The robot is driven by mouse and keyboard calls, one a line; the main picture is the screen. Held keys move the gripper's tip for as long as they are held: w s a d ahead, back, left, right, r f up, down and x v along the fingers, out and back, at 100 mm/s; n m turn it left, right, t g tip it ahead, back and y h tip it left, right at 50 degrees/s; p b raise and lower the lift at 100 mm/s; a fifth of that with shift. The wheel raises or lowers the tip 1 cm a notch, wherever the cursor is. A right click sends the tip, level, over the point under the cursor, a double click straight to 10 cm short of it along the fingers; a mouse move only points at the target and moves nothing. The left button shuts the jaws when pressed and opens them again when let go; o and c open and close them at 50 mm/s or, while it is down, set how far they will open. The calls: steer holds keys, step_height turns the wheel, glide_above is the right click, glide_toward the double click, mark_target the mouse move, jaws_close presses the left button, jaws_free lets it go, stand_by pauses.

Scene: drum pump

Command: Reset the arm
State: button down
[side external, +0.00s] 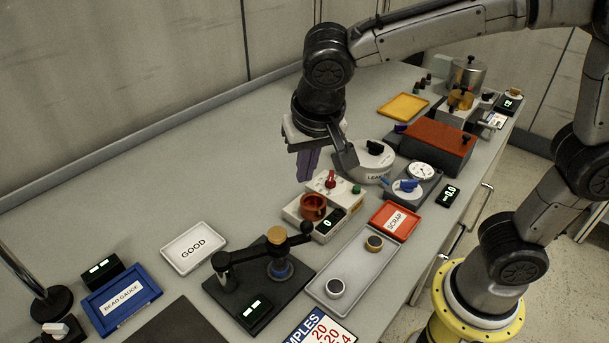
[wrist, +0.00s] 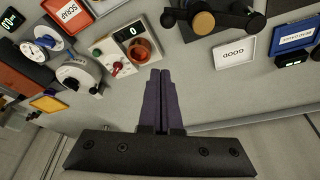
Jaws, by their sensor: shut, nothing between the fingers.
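My gripper (side external: 309,162) hangs pointing down over the bench, above and behind the cream device with the orange cup. Its purple fingers (wrist: 161,75) are closed together with nothing between them in the wrist view. The fingertips look clear of the devices around them. The cream device (side external: 337,190) has a red knob, a green button and a display reading 0. Its orange cup (side external: 313,206) looks empty in the side view, and the cup also shows just beyond my fingertips in the wrist view (wrist: 141,50).
Around are a white GOOD tray (side external: 194,246), a red SCRAP tray (side external: 394,221), a grey tray (side external: 352,268) holding two round parts, and a lever fixture (side external: 262,280). A round LEAK device (side external: 372,162) stands right of my gripper. The bench left of my gripper is clear.

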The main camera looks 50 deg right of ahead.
steer(key=s+d+r+m+t, duration=0.2)
steer(key=s+d+r, duration=0.3)
steer(key=s+d, duration=0.5)
steer(key=s+d+f+n+y, duration=0.1)
steer(key=s+d+f+n, duration=0.1)
steer(key=s+f+n, duration=0.2)
steer(key=s+n, duration=0.2)
steer(key=n, duration=0.2)
steer(key=shift+f+y, duration=0.2)
steer(key=shift+y, duration=0.2)
